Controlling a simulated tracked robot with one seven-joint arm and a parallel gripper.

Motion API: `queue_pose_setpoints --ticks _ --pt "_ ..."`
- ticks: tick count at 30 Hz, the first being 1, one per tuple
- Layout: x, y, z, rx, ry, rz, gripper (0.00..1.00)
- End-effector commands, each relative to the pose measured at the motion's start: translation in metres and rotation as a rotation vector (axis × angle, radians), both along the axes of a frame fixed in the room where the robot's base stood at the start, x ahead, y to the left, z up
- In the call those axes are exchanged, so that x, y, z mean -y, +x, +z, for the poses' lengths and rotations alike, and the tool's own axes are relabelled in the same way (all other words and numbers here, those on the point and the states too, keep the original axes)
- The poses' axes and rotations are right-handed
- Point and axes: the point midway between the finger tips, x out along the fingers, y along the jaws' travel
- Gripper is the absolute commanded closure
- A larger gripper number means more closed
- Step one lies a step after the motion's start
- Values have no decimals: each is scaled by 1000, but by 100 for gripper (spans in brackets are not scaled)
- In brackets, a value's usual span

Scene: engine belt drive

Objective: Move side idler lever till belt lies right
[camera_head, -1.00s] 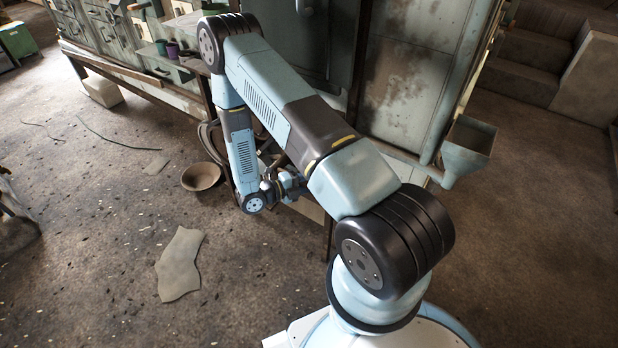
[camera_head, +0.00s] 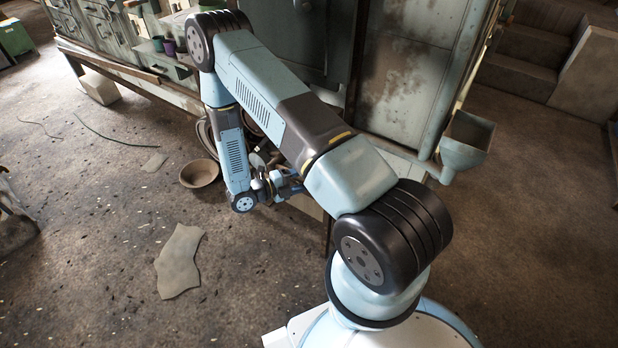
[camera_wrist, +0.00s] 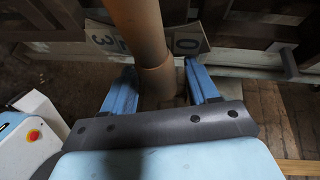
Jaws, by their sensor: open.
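In the wrist view, a brown round bar (camera_wrist: 139,28) comes down from the top edge and ends in a thicker collar between my gripper's fingers. I cannot tell for sure whether it is the side idler lever. My gripper (camera_wrist: 162,78) has its two blue fingers apart, one on each side of the collar. Contact cannot be made out. In the head view my gripper (camera_head: 285,186) is small and partly hidden by my arm. The belt cannot be made out in either view.
Pale plates (camera_wrist: 187,41) with dark digits stand behind the bar. Green-grey cabinets (camera_head: 405,80) line the back in the head view, with a hopper (camera_head: 466,143) at right. A bowl (camera_head: 199,173) and a flat sheet (camera_head: 179,262) lie on the otherwise largely open floor at left.

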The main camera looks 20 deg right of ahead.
Motion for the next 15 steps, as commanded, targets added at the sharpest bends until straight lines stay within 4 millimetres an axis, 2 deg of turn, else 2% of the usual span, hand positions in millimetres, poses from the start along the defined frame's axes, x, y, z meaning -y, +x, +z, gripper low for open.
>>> queue_pose_setpoints --ticks 9,15 --pt "-64 0 7 0 2 4 41" --pt "-95 -1 11 0 2 3 41"
